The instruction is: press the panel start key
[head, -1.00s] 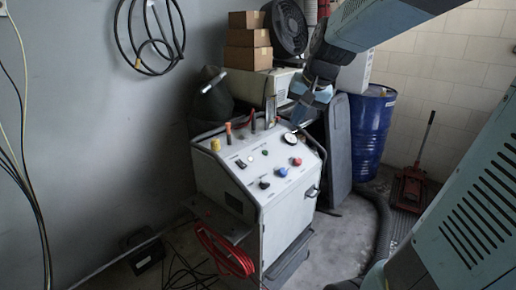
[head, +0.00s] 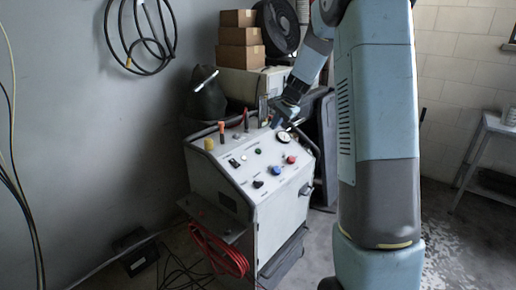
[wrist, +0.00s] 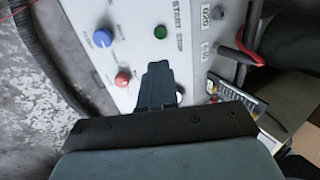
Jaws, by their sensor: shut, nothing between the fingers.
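The white control panel (head: 225,170) has a green button (head: 258,151) on its sloped top. In the wrist view the green button (wrist: 160,32) sits beside the printed words START and STOP. A blue knob (wrist: 103,38) and a red knob (wrist: 122,79) are to its left and lower left. In the wrist view the fingertips of my gripper (wrist: 160,66) are together and empty, just below the green button in the picture; the gap to the panel is unclear.
Orange and red plugs (head: 221,131) stand along the panel's back edge. Cardboard boxes (head: 240,37) and a black fan (head: 277,25) are stacked behind. A red cable (head: 218,250) hangs at the front.

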